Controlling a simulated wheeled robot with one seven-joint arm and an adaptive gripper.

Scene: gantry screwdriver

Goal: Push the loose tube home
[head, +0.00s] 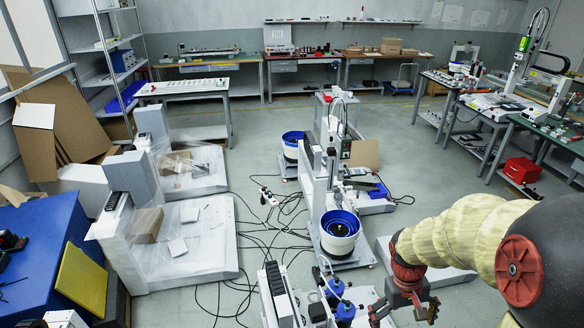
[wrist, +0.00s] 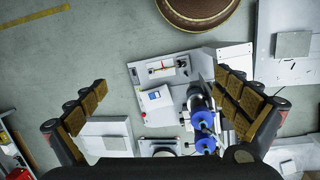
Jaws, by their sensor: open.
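My gripper (head: 405,308) is at the lower right of the head view, fingers spread and nothing between them. In the wrist view my gripper (wrist: 163,88) shows its padded fingers wide apart, above a small grey-white machine (wrist: 165,122). Two blue-capped cylindrical parts (wrist: 205,131) sit on this machine, nearer the right finger and below it. Blue-topped parts (head: 340,300) also show left of my gripper in the head view. I cannot tell which part is the loose tube or how deep it sits.
A blue bowl feeder (head: 340,224) stands behind the blue-topped parts. Black cables (head: 255,240) lie across the floor. Plastic-wrapped white machines (head: 185,225) and a blue table (head: 35,250) stand at the left. In the wrist view, grey floor (wrist: 80,60) is clear at the upper left.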

